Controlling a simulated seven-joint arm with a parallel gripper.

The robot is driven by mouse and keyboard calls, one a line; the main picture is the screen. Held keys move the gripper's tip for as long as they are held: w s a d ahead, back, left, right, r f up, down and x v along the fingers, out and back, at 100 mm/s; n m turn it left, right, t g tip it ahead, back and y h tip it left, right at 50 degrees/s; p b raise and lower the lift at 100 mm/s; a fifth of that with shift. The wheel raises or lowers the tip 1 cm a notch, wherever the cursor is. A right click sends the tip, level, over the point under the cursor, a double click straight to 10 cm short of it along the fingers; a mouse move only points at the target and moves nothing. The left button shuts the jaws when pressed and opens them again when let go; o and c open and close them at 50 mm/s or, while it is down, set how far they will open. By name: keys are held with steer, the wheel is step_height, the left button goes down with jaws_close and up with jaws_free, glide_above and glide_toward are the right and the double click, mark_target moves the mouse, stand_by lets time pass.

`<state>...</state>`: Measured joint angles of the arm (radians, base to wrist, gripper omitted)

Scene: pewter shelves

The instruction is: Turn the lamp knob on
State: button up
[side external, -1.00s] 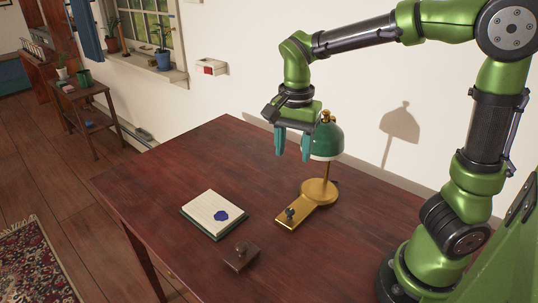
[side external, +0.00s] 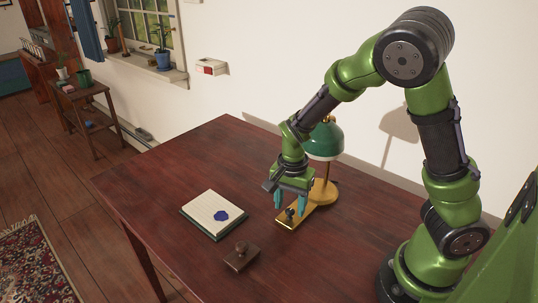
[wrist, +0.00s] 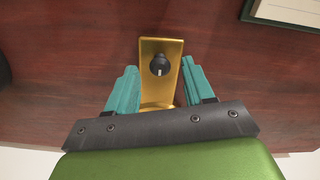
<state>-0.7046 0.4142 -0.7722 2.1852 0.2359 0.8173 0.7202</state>
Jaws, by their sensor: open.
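The lamp has a green shade (side external: 326,140) and a gold base (side external: 322,192) with a flat arm reaching toward the front of the table. A small black knob (side external: 290,212) sits on that arm; it also shows in the wrist view (wrist: 160,65), with a pale mark on its lower side. My gripper (side external: 290,203) is open and empty, with its teal fingers (wrist: 155,85) on either side of the gold arm. In the wrist view the knob lies ahead of the fingertips, centred between them. I cannot tell whether the fingers touch the base.
A notepad with a blue blot (side external: 221,215) lies left of the lamp, and a brown wooden block with a handle (side external: 241,256) is at the front. The dark red table (side external: 170,170) is clear at left. The wall stands behind the lamp.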

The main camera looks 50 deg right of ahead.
steer(key=shift+f, duration=0.3)
jaws_close()
